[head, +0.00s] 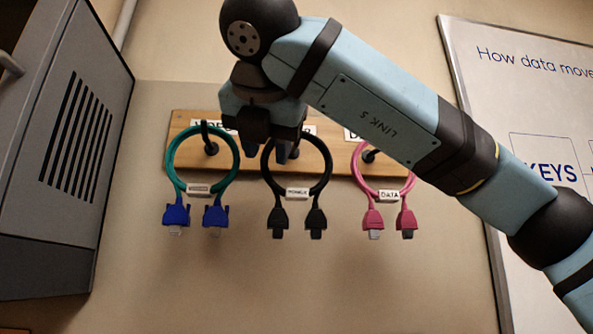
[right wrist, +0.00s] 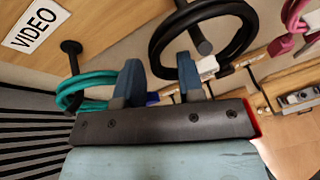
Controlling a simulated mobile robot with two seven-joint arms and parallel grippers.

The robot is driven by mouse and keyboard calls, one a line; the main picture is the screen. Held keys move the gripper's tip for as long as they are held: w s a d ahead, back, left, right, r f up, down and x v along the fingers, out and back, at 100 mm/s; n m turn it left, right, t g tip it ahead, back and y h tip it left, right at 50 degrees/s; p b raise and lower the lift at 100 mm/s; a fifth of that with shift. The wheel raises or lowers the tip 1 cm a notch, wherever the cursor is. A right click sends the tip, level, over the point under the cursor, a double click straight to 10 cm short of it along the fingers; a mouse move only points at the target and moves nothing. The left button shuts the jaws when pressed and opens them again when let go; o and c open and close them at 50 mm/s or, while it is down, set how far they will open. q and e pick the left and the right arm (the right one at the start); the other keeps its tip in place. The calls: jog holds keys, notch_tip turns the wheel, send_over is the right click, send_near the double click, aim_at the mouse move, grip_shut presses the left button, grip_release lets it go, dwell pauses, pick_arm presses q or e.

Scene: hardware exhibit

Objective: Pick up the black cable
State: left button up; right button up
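The black cable (head: 328,172) hangs as a loop on a peg of the wooden board, with a white label and two black connectors hanging below. My right gripper (head: 286,153) is in front of the top left of this loop and hides part of it and its peg. In the right wrist view the two blue fingers of this gripper (right wrist: 160,66) stand apart with a gap. The black loop (right wrist: 158,50) shows behind and between them, its left side in line with the gap. I cannot tell whether a finger touches it. My left gripper is not in view.
A green cable (head: 172,165) with blue connectors hangs at left, and a pink cable (head: 358,165) labelled DATA hangs at right, each on a peg of the board (head: 184,124). A grey vented cabinet (head: 60,250) stands at left. A whiteboard (head: 520,110) is at right.

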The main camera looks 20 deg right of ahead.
jog(key=x, duration=0.2)
jog(key=shift+w+d, duration=0.15)
jog(key=shift+w, duration=0.15)
jog(key=shift+s, duration=0.1)
jog(key=shift+s, duration=0.1)
grip_shut()
